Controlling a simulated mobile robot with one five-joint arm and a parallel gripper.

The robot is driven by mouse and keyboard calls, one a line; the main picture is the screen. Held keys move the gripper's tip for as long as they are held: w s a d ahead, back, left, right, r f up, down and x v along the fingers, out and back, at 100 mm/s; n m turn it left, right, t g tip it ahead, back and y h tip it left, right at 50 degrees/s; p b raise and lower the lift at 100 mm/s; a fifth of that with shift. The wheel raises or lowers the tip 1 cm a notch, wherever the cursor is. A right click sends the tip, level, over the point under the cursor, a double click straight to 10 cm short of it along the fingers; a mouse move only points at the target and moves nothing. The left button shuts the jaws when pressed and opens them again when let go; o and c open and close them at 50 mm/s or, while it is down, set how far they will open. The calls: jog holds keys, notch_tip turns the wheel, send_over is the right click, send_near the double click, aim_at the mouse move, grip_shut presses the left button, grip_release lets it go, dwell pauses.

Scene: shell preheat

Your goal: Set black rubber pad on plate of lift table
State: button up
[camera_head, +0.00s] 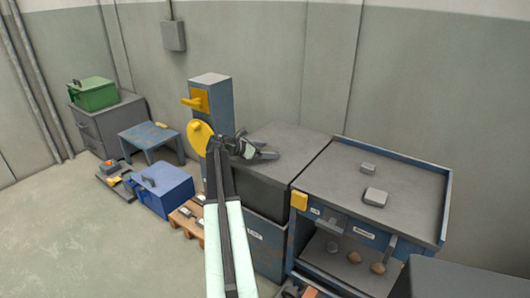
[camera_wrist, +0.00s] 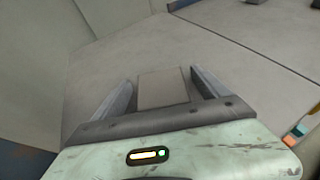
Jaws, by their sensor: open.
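My gripper (camera_head: 258,150) is low over the grey top of the middle cabinet in the head view. In the wrist view my gripper (camera_wrist: 163,84) has its two fingers spread. A flat grey rectangular piece (camera_wrist: 163,90) shows between them, with gaps at both sides; I cannot tell whether it is the rubber pad. No clearly black pad stands out. Two small grey blocks, one farther back (camera_head: 367,168) and a larger one (camera_head: 375,197), lie on the right bench. I cannot single out the lift table's plate with certainty; a low blue table (camera_head: 147,132) stands at the left.
The middle cabinet's top (camera_head: 290,137) adjoins the right bench (camera_head: 415,200), which has a raised rim. A blue post (camera_head: 212,88) with a yellow disc (camera_head: 200,137) stands left of it. A blue box (camera_head: 162,188) and green box (camera_head: 94,93) are farther left.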

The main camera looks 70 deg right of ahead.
jog(key=shift+r, duration=0.1)
jog(key=shift+w+a+r+p, duration=0.1)
jog(key=shift+a+r+p, duration=0.05)
jog(key=shift+r+p, duration=0.15)
jog(key=p+v, duration=0.4)
jog(key=v, duration=0.6)
jog(key=shift+w+a, duration=0.25)
jog(key=shift+w+a+r, duration=0.15)
jog(key=shift+w+a, duration=0.1)
jog(key=shift+a, duration=0.1)
